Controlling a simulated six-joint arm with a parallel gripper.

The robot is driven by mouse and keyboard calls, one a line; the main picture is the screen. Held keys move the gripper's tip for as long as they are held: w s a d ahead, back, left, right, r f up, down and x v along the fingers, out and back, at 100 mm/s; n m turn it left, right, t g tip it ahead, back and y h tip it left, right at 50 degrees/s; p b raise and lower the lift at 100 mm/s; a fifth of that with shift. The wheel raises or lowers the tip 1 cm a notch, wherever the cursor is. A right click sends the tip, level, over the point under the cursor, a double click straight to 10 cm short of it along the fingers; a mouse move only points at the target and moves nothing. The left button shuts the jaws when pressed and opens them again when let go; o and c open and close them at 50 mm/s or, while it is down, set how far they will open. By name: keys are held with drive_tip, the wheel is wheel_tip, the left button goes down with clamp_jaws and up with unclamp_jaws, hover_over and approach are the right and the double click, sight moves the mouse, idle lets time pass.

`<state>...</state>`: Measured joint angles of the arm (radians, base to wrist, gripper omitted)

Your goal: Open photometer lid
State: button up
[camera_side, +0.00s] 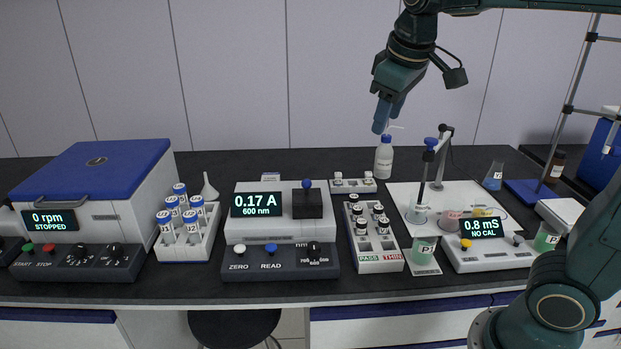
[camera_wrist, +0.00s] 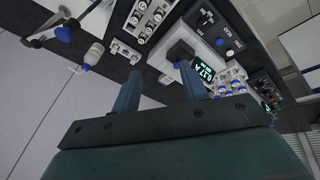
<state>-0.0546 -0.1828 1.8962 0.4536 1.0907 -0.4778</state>
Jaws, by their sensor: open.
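The photometer (camera_side: 280,263) stands at the middle of the bench, its display reading 0.17 A, 600 nm. Its black lid (camera_side: 308,206) with a blue knob (camera_side: 307,184) on top sits down on the housing at the right of the display. In the wrist view the lid (camera_wrist: 181,50) and its knob (camera_wrist: 177,65) show just beyond the fingers. My gripper (camera_side: 384,115) is high above the bench, to the right of the photometer and well apart from it. In the wrist view my gripper (camera_wrist: 158,90) is open, with nothing between its two fingers.
A centrifuge (camera_side: 95,205) and tube rack (camera_side: 188,235) stand left of the photometer. A vial rack (camera_side: 374,243), white bottle (camera_side: 384,158), and meter with probe stand (camera_side: 488,243) are to the right. The air around my gripper is clear.

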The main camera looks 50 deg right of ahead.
drive_tip(key=w+f+g, duration=0.1)
drive_tip(key=w+g, duration=0.1)
drive_tip(key=w, duration=0.9)
drive_tip(key=n+g, duration=0.1)
hover_over(306, 180)
drive_tip(key=a, duration=0.3)
wheel_tip(306, 180, down, 6)
drive_tip(key=shift+s+d, duration=0.1)
drive_tip(key=shift+s, duration=0.15)
drive_tip(key=shift+d+f, duration=0.2)
drive_tip(key=shift+f, duration=0.05)
drive_tip(key=f, duration=0.4)
drive_tip(key=d+f, duration=0.1)
drive_tip(key=f, duration=0.3)
drive_tip(key=d+f, duration=0.1)
drive_tip(key=f, duration=0.4)
drive_tip(key=shift+w+d, duration=0.1)
drive_tip(key=shift+w, duration=0.15)
clamp_jaws()
